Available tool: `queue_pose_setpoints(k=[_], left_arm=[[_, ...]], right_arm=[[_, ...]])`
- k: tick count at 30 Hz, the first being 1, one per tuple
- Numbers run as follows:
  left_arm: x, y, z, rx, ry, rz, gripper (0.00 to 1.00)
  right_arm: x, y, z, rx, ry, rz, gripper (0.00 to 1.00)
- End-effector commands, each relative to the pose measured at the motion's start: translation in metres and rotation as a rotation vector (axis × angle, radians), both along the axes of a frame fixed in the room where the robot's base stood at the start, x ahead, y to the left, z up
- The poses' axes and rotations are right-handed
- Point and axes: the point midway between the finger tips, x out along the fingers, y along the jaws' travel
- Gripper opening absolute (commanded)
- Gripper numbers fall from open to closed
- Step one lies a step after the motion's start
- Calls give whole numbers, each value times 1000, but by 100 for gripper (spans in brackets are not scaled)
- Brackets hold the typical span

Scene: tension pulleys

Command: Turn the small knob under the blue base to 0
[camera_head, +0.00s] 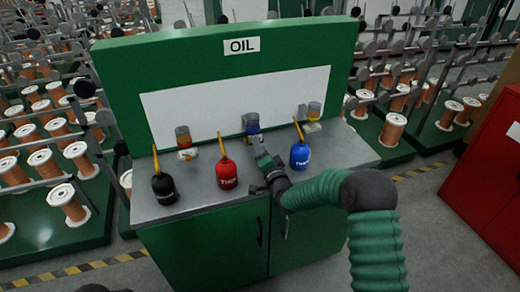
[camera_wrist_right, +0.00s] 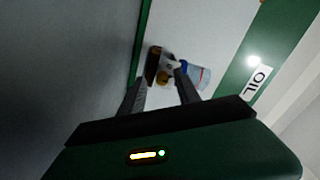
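The oiler with the blue base (camera_head: 252,129) is mounted at the back of the bench, in the middle of three, with a clear cup above it. In the right wrist view its blue part (camera_wrist_right: 183,68) and clear cup (camera_wrist_right: 199,76) lie just beyond the fingertips. A small brass-coloured knob (camera_wrist_right: 162,77) shows between the fingertips. My right gripper (camera_head: 259,146) reaches over the bench from the front right, just short of the oiler. In the wrist view its fingers (camera_wrist_right: 160,84) are apart with nothing clearly gripped. The knob's marking cannot be read.
A red oil can (camera_head: 227,174) stands left of my right gripper and a blue can (camera_head: 299,155) right of it, both close. A black can (camera_head: 164,187) stands further left. Similar oilers sit at left (camera_head: 184,138) and right (camera_head: 313,112). The green cabinet (camera_head: 200,246) is below.

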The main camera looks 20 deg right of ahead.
Motion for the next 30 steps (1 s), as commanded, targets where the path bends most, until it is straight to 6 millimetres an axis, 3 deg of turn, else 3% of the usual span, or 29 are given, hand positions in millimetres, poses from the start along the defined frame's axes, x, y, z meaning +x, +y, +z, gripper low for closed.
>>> queue_pose_setpoints(k=[5,14,30], left_arm=[[0,0,0,0,0,0,36],[0,0,0,0,0,0,36],[0,0,-3,0,0,0,36]], right_arm=[[0,0,0,0,0,0,39],[0,0,0,-1,0,1,0],[-1,0,-2,-58,0,0,0]])
